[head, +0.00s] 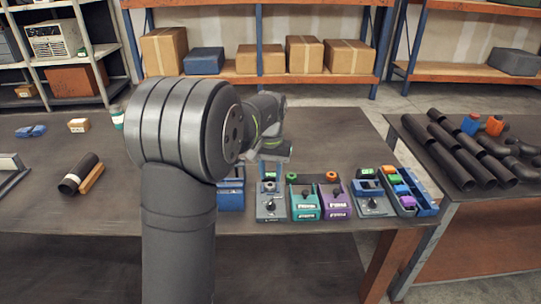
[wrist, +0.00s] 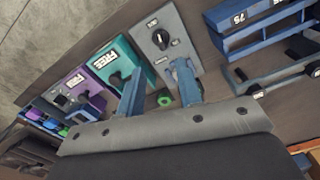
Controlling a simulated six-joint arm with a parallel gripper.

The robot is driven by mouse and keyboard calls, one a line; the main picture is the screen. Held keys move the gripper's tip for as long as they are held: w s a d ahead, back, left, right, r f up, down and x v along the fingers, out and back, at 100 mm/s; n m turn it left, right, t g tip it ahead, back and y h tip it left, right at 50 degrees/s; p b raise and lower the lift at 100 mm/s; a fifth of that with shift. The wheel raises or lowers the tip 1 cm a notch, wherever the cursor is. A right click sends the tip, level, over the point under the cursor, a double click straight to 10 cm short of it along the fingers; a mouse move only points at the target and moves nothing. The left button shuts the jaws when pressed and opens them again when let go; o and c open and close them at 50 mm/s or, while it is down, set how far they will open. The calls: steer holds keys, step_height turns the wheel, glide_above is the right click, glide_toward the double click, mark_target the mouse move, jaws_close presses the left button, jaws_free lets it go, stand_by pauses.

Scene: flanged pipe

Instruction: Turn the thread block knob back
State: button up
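A grey block with a dark knob (wrist: 160,38) lies ahead of my fingers in the wrist view. The same block (head: 271,213) stands at the table's front in the head view. A second grey block with a dark knob (head: 372,204) stands farther right. The small labels are unreadable, so I cannot tell which one is the thread block. My gripper (wrist: 158,88) has its two blue fingers apart, with nothing held between them. The fingers are near the first grey block, and I see no contact with its knob. In the head view my arm hides part of this area.
A teal block (head: 305,205) and a purple block (head: 337,203), each with a dark knob, stand between the grey blocks. A blue holder (head: 231,195) is at their left. Blue trays with coloured pieces (head: 402,190) are at right. A black pipe (head: 80,172) lies far left.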

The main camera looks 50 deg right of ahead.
step_height(320, 180, up, 6)
steer(key=r, duration=0.1)
glide_above(271, 203)
steer(key=shift+f, duration=0.25)
steer(key=shift+f, duration=0.1)
step_height(271, 203, down, 17)
steer(key=shift+a+f, duration=0.1)
steer(key=shift+f, duration=0.1)
stand_by(0.7)
